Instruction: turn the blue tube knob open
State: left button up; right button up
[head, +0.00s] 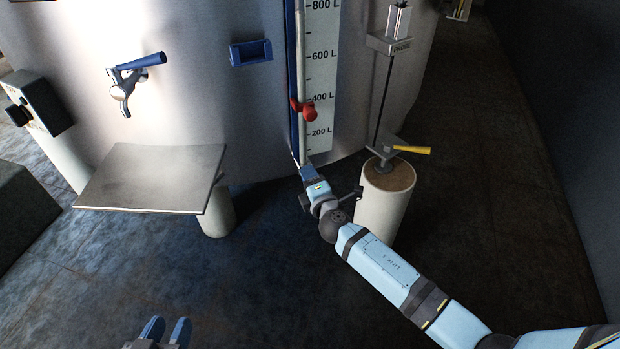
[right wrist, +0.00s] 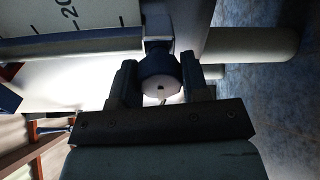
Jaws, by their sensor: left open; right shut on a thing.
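The blue tube (head: 293,60) runs upright along the left side of the level scale on the tank. In the right wrist view a round dark blue knob (right wrist: 158,66) with a pale end face sits between my right gripper's two fingers (right wrist: 160,84). In the head view my right gripper (head: 300,162) is at the tube's lower end and hides the knob there. It is shut on the knob. My left gripper (head: 166,331) is open and empty at the bottom edge, well away from the tank.
A blue holder (head: 251,52) and a tap with a blue handle (head: 148,61) are on the tank. A metal shelf (head: 150,180) juts out at left. A pale post (head: 383,205) with a yellow-handled tool (head: 410,150) stands right of the gripper.

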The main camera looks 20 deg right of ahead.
dwell(0.4)
jog(key=o, duration=0.9)
